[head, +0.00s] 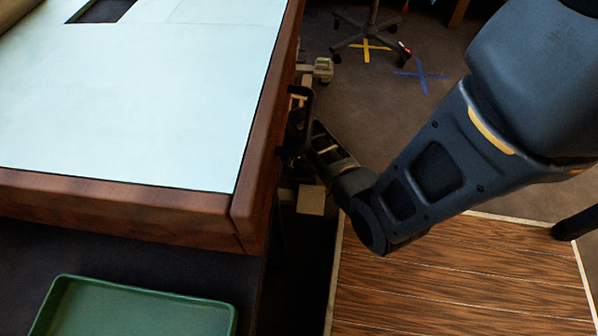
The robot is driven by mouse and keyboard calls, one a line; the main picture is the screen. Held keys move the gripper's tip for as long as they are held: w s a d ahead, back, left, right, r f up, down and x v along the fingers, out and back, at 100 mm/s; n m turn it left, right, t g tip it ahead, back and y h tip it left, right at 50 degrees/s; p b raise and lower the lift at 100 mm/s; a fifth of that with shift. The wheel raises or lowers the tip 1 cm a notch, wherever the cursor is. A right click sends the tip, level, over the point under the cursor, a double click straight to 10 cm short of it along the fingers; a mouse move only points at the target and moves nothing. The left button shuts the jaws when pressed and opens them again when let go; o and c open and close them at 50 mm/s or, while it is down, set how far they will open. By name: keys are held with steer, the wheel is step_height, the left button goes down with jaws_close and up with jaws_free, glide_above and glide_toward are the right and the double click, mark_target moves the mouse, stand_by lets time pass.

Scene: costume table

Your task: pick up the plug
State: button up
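I cannot make out a plug anywhere in the head view. My gripper (298,118) is at the right side of the wooden table (130,205), by its edge and low beside it. The gripper is dark and small here, and the table edge and shadow hide part of it. I cannot tell whether its fingers are open or shut, or whether anything is between them.
A pale sheet (130,100) covers the table top. A green tray (150,310) is at the lower left. A wheeled chair base (368,35) stands on the floor beyond the table. Small pale block-like parts (323,68) show beside the table edge.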

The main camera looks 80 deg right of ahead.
steer(key=shift+a, duration=0.1)
steer(key=shift+a+f, duration=0.1)
steer(key=c, duration=1.1)
steer(key=shift+o, duration=0.2)
